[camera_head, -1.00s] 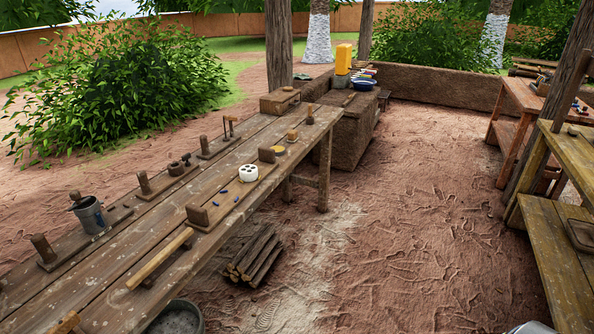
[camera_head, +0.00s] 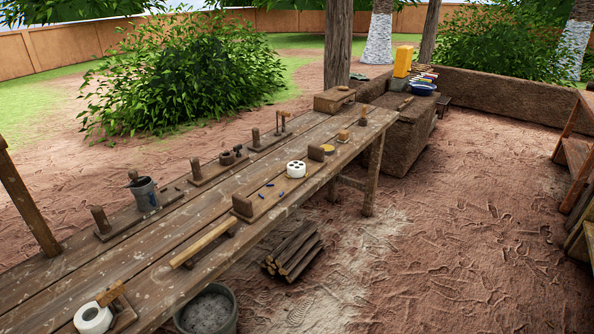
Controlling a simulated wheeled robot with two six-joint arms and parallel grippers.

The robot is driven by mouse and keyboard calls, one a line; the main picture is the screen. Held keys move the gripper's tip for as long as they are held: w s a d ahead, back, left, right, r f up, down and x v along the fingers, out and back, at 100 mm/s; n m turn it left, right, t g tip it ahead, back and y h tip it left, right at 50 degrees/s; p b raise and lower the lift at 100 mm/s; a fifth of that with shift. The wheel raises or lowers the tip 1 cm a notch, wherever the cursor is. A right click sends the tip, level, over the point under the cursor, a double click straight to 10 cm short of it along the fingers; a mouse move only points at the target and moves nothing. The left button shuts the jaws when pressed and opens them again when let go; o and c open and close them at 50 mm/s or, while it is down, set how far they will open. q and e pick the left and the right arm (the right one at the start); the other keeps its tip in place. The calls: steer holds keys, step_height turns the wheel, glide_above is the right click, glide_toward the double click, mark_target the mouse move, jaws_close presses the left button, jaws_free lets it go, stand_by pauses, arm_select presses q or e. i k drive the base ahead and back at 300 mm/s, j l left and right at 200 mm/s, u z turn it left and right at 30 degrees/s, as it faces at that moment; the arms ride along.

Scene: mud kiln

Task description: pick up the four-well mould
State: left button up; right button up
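The four-well mould (camera_head: 296,171) looks like a small white round block with dark wells in its top. It sits on a board on the long wooden table (camera_head: 150,255), near the table's right edge and beside an upright wooden block (camera_head: 316,152). Small blue pieces (camera_head: 282,195) lie on the board in front of it. Neither of my grippers is in view.
A long wooden handle (camera_head: 203,243) and a grey metal can (camera_head: 145,193) are nearer on the table. A white roll (camera_head: 93,319) is at the lower left. A bucket (camera_head: 208,309) and firewood (camera_head: 293,250) are on the ground. Open dirt ground (camera_head: 455,240) lies right of the table.

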mark_target(296, 169)
steer(key=i+l+u, duration=0.1)
steer(key=u, duration=0.45)
steer(key=i+l+u, duration=0.15)
steer(key=l, duration=0.2)
steer(key=i+l+u, duration=0.1)
steer(key=l, duration=0.3)
steer(key=i+l+u, duration=0.15)
steer(key=l, duration=0.25)
steer(key=i+l+u, duration=0.15)
steer(key=l, duration=0.25)
steer(key=i+l+u, duration=0.15)
steer(key=l, duration=0.25)
